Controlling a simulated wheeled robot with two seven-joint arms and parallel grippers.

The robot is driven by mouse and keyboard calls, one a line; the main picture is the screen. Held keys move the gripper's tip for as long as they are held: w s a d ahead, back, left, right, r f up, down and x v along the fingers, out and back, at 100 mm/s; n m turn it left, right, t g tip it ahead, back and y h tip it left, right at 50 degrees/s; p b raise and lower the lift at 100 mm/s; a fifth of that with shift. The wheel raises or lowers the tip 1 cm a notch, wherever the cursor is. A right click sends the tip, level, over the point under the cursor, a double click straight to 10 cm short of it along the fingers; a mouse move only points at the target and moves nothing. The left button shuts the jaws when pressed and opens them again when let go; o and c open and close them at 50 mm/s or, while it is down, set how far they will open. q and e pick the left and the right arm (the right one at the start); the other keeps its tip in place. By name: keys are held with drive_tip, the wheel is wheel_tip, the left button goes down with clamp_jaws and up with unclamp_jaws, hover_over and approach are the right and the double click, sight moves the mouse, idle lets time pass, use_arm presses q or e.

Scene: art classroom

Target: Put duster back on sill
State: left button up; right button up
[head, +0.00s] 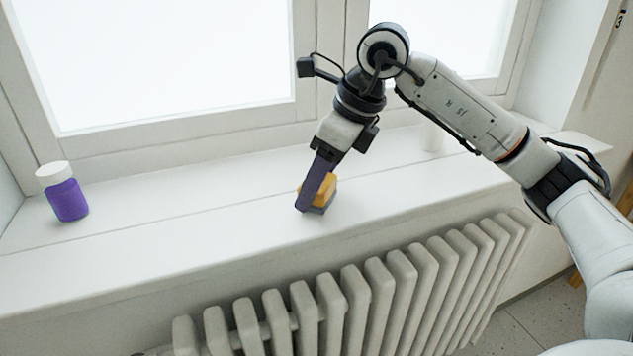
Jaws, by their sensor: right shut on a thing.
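The duster (329,191) has a yellow-orange body and a grey underside. It is at the middle of the white window sill (180,232), near the front edge, and looks to be resting on it, though a tiny gap cannot be ruled out. My right gripper (312,192) reaches down from above and is shut on the duster. Its fingers hide the duster's left part. My left gripper is not in view.
A purple jar with a white lid (67,193) stands at the left of the sill. A white cylindrical object (432,136) stands behind my right arm. A ribbed radiator (350,300) is below the sill. The sill between jar and duster is clear.

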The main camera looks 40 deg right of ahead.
drive_tip(key=shift+f, duration=0.2)
drive_tip(key=o, duration=1)
drive_tip(key=shift+r, duration=0.1)
drive_tip(key=shift+r, duration=0.3)
drive_tip(key=p+v, duration=0.1)
drive_tip(key=v, duration=1)
drive_tip(key=shift+s+d+r, duration=0.1)
drive_tip(key=shift+r, duration=0.2)
